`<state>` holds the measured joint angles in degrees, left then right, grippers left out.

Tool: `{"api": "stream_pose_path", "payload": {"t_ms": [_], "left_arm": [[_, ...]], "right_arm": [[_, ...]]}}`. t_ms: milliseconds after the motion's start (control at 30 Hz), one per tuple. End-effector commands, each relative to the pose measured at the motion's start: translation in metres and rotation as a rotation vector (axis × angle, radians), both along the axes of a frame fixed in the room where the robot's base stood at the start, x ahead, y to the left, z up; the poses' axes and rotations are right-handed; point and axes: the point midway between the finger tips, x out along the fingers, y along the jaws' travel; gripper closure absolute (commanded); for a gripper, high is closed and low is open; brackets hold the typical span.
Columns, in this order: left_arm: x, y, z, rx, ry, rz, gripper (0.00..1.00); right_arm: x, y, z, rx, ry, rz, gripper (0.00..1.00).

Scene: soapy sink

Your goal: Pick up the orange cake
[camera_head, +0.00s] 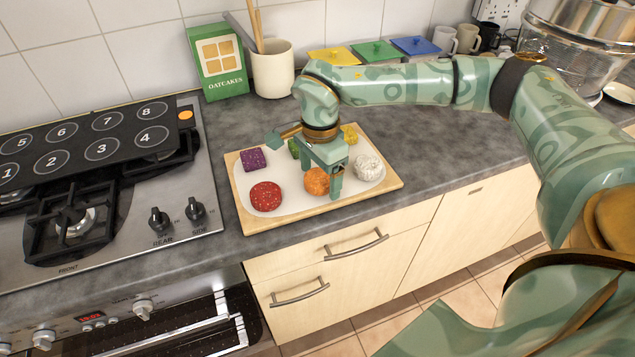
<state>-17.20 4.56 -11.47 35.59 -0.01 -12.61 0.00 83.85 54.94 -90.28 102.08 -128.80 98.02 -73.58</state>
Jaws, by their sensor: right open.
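The orange cake (316,182) is a small round cake on the front part of a white plate (292,208), which lies on a wooden board. My right gripper (322,172) is right above and around the orange cake, pointing down, with one finger at the cake's right side. The jaws are open. The gripper's palm covers part of the plate behind the cake, and I cannot tell whether a finger touches the cake. My left gripper does not show.
On the plate are a red cake (265,196), a purple cake (252,160), a white cake (367,168), a yellow cake (349,134) and a partly hidden green cake (294,148). An oatcakes box (218,62) and utensil pot (272,70) stand behind. The hob (90,190) is left.

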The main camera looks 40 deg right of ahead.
Motion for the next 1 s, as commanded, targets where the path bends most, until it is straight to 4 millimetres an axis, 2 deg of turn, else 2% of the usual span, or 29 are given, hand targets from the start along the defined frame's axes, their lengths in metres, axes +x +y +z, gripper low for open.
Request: {"api": "stream_pose_path", "payload": {"t_ms": [200,233,400,767,867,1000], "left_arm": [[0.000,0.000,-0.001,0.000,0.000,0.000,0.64],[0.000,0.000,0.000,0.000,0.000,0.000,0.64],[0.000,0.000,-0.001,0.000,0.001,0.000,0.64],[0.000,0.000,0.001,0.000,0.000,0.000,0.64],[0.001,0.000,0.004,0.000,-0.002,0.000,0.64],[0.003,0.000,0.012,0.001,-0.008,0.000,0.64]], "right_arm": [[0.000,0.000,-0.002,0.000,-0.002,0.000,0.20],[0.000,0.000,-0.002,0.000,-0.002,0.000,0.26],[0.000,0.000,-0.002,0.000,-0.002,0.000,0.70],[0.001,0.000,0.002,0.000,-0.003,0.000,0.70],[0.001,0.000,0.012,0.000,-0.006,0.000,0.70],[-0.002,-0.001,0.037,0.000,-0.008,0.000,0.70]]}}
